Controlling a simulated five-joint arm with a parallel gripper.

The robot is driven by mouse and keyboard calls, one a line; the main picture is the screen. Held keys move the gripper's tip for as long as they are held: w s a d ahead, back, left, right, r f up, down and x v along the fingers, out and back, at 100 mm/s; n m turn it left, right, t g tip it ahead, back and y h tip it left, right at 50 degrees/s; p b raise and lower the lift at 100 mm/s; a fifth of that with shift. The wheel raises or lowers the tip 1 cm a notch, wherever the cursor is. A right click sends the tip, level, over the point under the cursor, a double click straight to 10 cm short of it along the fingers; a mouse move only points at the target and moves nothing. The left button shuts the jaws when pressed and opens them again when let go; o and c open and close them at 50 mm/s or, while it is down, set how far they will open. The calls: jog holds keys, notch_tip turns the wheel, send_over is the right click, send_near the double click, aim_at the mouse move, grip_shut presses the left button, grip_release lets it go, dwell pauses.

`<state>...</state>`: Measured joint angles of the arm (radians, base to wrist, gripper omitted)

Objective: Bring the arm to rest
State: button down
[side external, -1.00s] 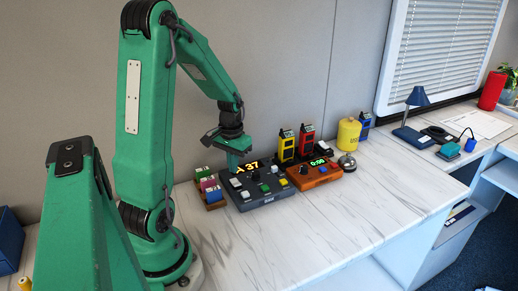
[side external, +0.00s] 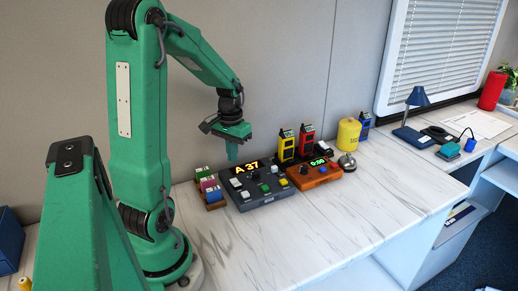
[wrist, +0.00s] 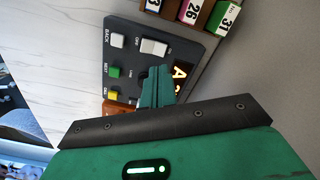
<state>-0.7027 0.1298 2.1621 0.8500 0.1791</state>
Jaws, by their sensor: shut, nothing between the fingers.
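My green arm stands at the left of the counter in the side view. My gripper (side external: 232,151) hangs pointing down above the back left part of the dark console, clear of it. The fingers are closed together with nothing between them; they also show in the wrist view (wrist: 156,87). The console (side external: 270,193) has an orange display reading A 37 and several coloured buttons. In the wrist view the console (wrist: 126,35) lies beyond the fingers, which hide part of its display.
A holder with numbered coloured tags (side external: 209,190) stands left of the console. An orange timer box (side external: 314,177) showing 0:00, yellow (side external: 286,145) and red (side external: 306,140) handheld devices, a bell (side external: 347,162) and a yellow canister (side external: 348,134) stand to the right. The front marble counter (side external: 330,225) is clear.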

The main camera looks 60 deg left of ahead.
jog(key=s+d+r+m+t, duration=0.2)
jog(key=d+r, duration=0.4)
jog(key=d, duration=0.5)
jog(key=s+d+r+m+t, duration=0.2)
jog(key=d+r, duration=0.5)
jog(key=d, duration=0.4)
jog(key=shift+d+m+t, duration=0.2)
jog(key=shift+m+t, duration=0.6)
jog(key=shift+m, duration=0.2)
